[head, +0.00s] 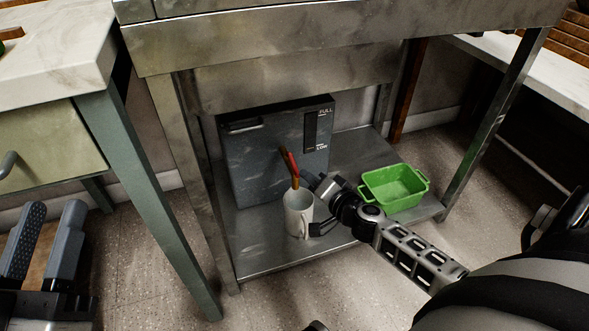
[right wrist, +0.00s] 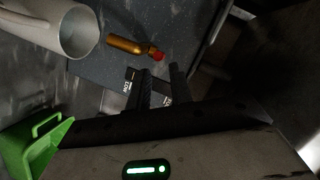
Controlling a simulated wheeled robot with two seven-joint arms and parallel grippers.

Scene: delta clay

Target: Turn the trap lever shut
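The trap is a dark grey box (head: 255,165) on the low metal shelf, with a FULL/LOW gauge on its front. A brass-coloured spout or valve (head: 296,181) with a red lever part (head: 291,160) sticks out of its front; the brass part (right wrist: 125,44) and red tip (right wrist: 158,55) also show in the right wrist view. A white mug (head: 297,214) stands upright below it. My right gripper (head: 311,181) is just right of the brass part; in the right wrist view its fingers (right wrist: 161,73) are apart, close to the red tip, with nothing seen between them. My left gripper (head: 45,230) is open, far left.
A green handled tub (head: 393,188) sits on the shelf (head: 290,257) right of my right gripper. Metal table legs (head: 495,120) frame the shelf. A drawer cabinet (head: 50,140) stands at left. The mug is close beside my right gripper.

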